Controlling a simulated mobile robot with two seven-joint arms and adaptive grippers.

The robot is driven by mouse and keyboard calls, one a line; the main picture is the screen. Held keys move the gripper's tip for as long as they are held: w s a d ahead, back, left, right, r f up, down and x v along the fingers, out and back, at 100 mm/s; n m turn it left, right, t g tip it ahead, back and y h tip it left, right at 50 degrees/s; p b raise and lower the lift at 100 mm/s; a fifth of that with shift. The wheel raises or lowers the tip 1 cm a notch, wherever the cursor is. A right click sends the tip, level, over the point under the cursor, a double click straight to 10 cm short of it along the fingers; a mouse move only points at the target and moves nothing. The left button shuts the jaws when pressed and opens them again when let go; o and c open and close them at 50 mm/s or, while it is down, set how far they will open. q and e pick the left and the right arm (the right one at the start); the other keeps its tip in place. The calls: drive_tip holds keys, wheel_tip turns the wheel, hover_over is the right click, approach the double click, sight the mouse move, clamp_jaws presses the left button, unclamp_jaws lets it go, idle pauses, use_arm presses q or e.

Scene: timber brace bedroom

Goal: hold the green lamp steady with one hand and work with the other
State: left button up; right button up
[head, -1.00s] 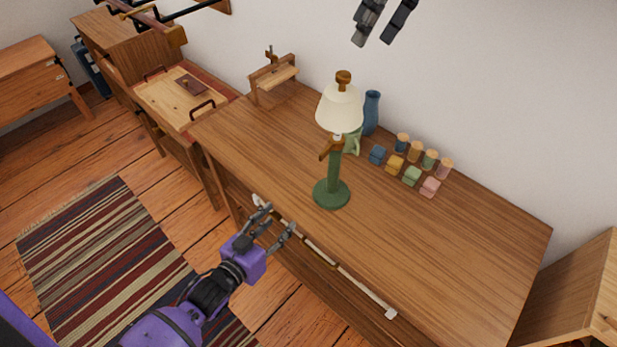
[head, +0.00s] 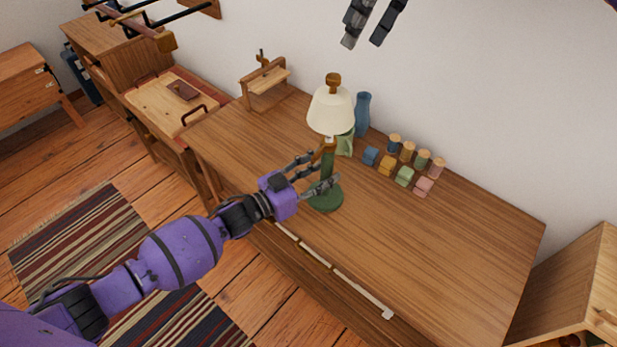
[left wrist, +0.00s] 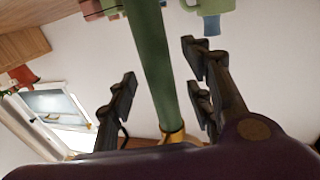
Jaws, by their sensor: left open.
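The green lamp (head: 327,198) stands upright on the wooden desk, with a round green base, green stem and cream shade (head: 330,112). A brown wooden piece sits on the stem below the shade. My left gripper (head: 318,172) is open at the stem, its fingers on either side of it. In the left wrist view the green stem (left wrist: 152,70) runs between the open fingers, with a gap visible on both sides. A brass-coloured collar (left wrist: 172,135) shows on the stem there. My right gripper (head: 372,22) hangs at the top of the head view, fingers apart and empty, away from the lamp.
A blue vase (head: 363,112) and a green mug (head: 345,145) stand close behind the lamp. Several small coloured blocks and jars (head: 404,176) are to its right. A small wooden stand (head: 266,82) is at the back left. The desk's right part (head: 440,240) is clear.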

use_arm(q)
drive_tip(key=shift+x, duration=0.95)
drive_tip(key=shift+c, duration=0.2)
clamp_jaws()
